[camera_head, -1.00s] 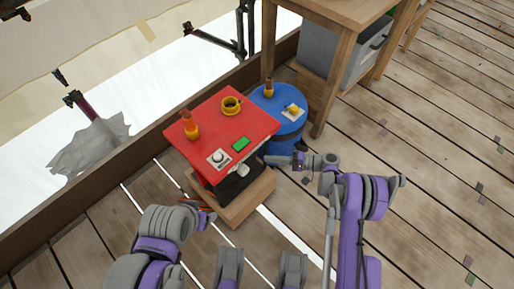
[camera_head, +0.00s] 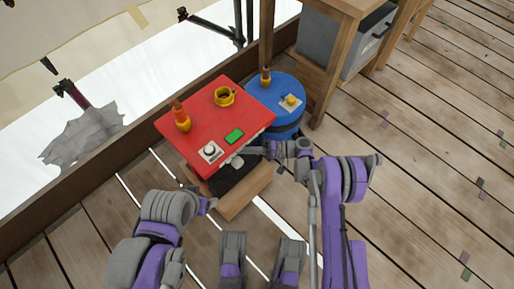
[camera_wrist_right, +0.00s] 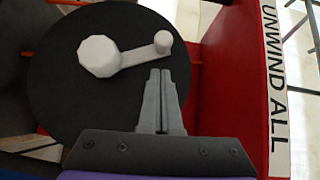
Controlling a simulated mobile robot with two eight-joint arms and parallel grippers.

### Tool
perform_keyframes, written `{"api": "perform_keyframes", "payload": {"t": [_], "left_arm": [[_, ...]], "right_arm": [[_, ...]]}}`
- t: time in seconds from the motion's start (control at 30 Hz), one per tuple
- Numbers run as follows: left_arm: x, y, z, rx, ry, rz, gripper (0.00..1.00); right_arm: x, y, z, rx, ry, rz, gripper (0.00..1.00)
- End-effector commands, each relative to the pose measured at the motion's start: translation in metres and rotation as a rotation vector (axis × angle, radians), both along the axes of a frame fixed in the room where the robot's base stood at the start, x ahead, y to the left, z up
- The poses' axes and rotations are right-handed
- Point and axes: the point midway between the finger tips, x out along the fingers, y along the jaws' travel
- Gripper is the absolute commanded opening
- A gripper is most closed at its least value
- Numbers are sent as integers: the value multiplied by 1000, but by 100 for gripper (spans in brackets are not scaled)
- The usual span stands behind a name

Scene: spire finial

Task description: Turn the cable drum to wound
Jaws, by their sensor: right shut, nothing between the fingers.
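The cable drum shows in the right wrist view as a black disc (camera_wrist_right: 75,100) with a white crank (camera_wrist_right: 130,52) on its face. The crank's hub is left of centre and its small round knob is at the right end. My right gripper (camera_wrist_right: 160,72) is shut and empty, its tips just below the knob in the picture; I cannot tell whether they touch. In the head view the drum (camera_head: 232,180) is dark under the red top, with the white crank (camera_head: 236,161) partly visible. My right gripper (camera_head: 252,151) is beside it. My left gripper (camera_head: 209,203) is low at the left; its jaws are unclear.
The red top (camera_head: 195,115) carries an orange bottle, a yellow mug, a green block and a white plate with a knob. A side panel reads UNWIND ALL (camera_wrist_right: 274,90). A blue drum (camera_head: 282,95) stands behind, near a wooden table (camera_head: 325,75). Plank floor is open to the right.

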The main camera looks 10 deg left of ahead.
Motion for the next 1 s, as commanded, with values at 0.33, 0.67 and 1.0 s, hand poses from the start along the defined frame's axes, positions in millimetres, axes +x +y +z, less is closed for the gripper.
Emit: {"api": "perform_keyframes", "payload": {"t": [0.33,0.67,1.0], "left_arm": [[1,0,-4,0,-1,0,71],[1,0,-4,0,-1,0,71],[0,0,0,0,0,0,71]], "right_arm": [[-20,15,-2,0,1,-1,0],[-20,15,-2,-3,-2,-1,0],[-24,18,-1,-75,-93,-1,0]]}}
